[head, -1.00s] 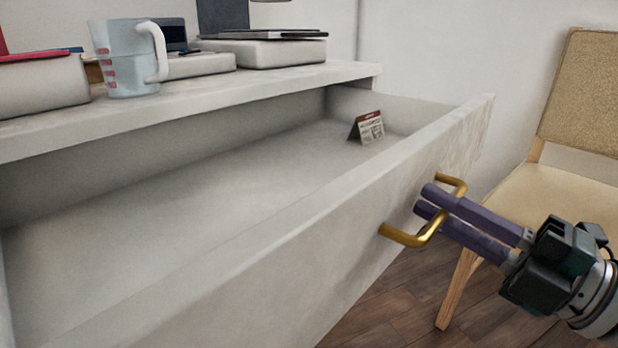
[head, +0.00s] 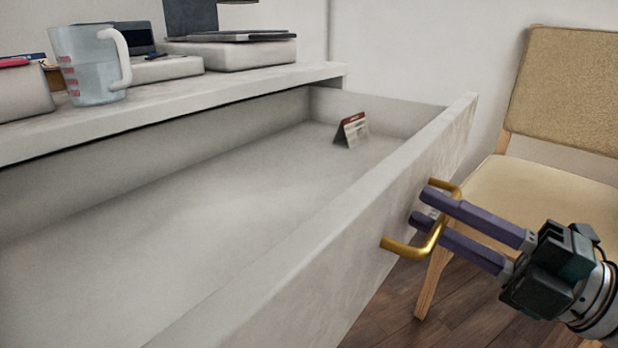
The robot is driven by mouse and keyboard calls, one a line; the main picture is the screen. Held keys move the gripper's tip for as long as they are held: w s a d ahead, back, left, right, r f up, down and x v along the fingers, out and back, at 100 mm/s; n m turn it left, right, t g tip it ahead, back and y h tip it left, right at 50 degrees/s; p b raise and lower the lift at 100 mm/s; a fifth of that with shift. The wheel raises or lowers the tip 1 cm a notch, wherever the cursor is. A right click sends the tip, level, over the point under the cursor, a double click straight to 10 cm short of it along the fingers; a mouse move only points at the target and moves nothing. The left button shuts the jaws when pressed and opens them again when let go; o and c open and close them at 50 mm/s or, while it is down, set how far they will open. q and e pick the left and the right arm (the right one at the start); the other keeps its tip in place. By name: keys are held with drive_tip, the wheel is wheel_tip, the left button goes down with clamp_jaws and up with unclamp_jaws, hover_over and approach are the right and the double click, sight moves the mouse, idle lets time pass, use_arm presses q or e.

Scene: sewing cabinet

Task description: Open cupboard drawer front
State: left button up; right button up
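The white cupboard drawer front (head: 330,245) stands well out from the cabinet, and the drawer's inside shows. A brass bar handle (head: 400,247) is fixed to its outer face. My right gripper (head: 424,205) is at the handle, its two purple fingers parted with the bar running between them. The fingers look open, with no clear squeeze on the bar. Part of the handle is hidden by the upper finger. My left gripper is not in view.
A small folded card (head: 351,130) stands inside the drawer. A measuring cup (head: 90,65), books and a laptop (head: 230,38) are on the cabinet top (head: 200,92). A chair (head: 545,190) stands close at the right, behind my gripper.

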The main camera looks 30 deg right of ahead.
drive_tip(key=v, duration=1)
drive_tip(key=shift+w+r, duration=0.1)
drive_tip(key=shift+r, duration=0.05)
